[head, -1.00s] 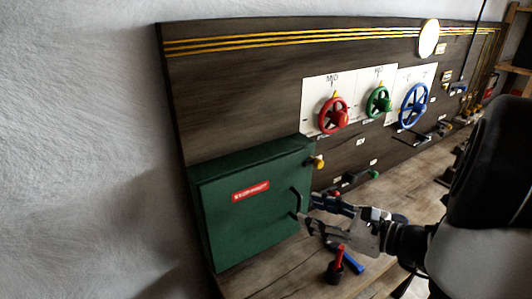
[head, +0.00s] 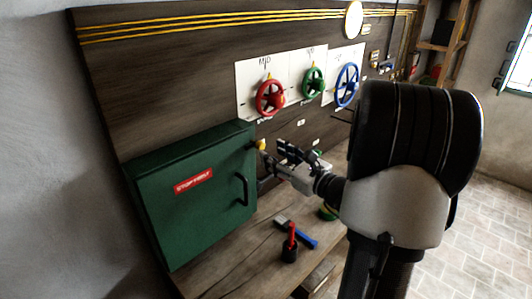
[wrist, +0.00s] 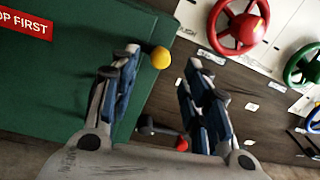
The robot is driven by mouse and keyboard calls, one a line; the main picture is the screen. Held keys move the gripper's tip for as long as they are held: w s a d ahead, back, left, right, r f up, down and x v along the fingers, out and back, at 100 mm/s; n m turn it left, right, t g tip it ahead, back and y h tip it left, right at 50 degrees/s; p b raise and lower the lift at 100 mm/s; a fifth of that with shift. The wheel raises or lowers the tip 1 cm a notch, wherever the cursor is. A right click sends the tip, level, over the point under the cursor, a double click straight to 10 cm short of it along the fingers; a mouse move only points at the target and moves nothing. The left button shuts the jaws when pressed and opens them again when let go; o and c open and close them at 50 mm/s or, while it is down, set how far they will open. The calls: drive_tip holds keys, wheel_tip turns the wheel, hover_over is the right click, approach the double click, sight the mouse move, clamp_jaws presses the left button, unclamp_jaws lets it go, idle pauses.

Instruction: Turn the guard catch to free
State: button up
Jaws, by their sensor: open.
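The guard catch appears to be the yellow knob (head: 260,145) at the upper right edge of the green guard box (head: 165,205). In the wrist view the yellow knob (wrist: 161,57) shows between the fingertips, beyond them. My gripper (head: 275,154) is open and empty, with its fingers pointing at the knob from the right. I cannot tell whether a finger touches it. The box front carries a red "STOP FIRST" label (head: 194,181) and a dark handle (head: 241,190), and is closed. The catch's pivot and any position marks are not readable.
Red (head: 270,97), green (head: 313,82) and blue (head: 346,85) handwheels are mounted on the board above right. A red-handled lever (wrist: 178,139) shows below the knob in the wrist view. A blue-handled tool (head: 300,235) and a dark pot with a red item (head: 290,245) occupy the bench.

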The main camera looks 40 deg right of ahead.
sight(262, 147)
drive_tip(key=shift+w+b, duration=0.3)
drive_tip(key=shift+w, duration=2)
drive_tip(key=shift+c, duration=0.2)
clamp_jaws()
